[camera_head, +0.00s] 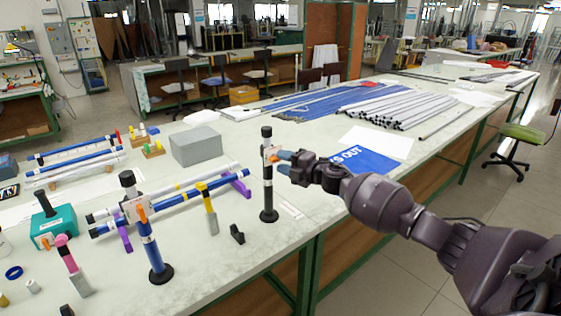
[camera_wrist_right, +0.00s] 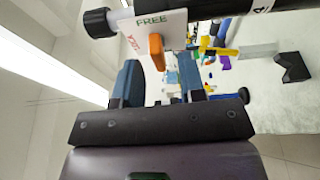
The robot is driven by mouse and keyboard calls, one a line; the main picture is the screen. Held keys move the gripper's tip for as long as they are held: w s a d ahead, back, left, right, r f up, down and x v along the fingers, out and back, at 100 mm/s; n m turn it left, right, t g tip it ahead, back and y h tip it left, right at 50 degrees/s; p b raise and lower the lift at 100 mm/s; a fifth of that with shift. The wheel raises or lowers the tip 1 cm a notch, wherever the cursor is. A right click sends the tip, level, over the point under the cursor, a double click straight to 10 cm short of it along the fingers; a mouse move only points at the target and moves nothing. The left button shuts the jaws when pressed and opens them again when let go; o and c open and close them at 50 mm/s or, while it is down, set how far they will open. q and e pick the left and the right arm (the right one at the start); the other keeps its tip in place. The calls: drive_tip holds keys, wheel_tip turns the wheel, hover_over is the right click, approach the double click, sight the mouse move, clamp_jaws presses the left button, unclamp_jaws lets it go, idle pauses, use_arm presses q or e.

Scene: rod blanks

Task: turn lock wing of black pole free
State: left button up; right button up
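The black pole (camera_head: 267,192) stands upright on a round black base on the table. Near its top is a white plate with an orange lock wing (camera_head: 271,152). In the right wrist view the plate (camera_wrist_right: 135,28) reads FREE and, in red, apparently LOCK. The orange wing (camera_wrist_right: 156,50) there points toward my gripper. My right gripper (camera_head: 282,162) is at the wing's height, just right of the pole. Its two blue fingers (camera_wrist_right: 160,65) are apart, with the wing between or just beyond their tips; contact cannot be told. My left gripper is not in view.
A blue pole (camera_head: 151,250) with its own orange wing stands to the left. A grey box (camera_head: 195,146), a small black block (camera_head: 237,234) and a blue sign (camera_head: 365,160) are nearby.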

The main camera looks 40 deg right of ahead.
drive_tip(key=v, duration=0.9)
drive_tip(key=shift+s, duration=0.2)
drive_tip(key=shift+d+r, duration=0.1)
drive_tip(key=shift+d, duration=0.1)
drive_tip(key=s+a+f+m+g+h, duration=0.1)
drive_tip(key=s+a+f+m+h, duration=0.2)
drive_tip(key=s+a+f+m, duration=0.35)
drive_tip(key=s+a+f+m+h, duration=0.3)
drive_tip(key=s+a+f+m, duration=0.1)
drive_tip(key=f+m, duration=0.45)
drive_tip(key=s+a+f+m+g, duration=0.2)
drive_tip(key=s+a+f, duration=0.3)
drive_tip(key=s, duration=0.3)
drive_tip(key=s+a+f+m+g, duration=0.2)
drive_tip(key=s+a+f+m, duration=0.2)
drive_tip(key=s+f, duration=0.3)
drive_tip(key=shift+s+a+h, duration=0.3)
drive_tip(key=shift+s+a, duration=0.3)
drive_tip(key=shift+s, duration=0.65)
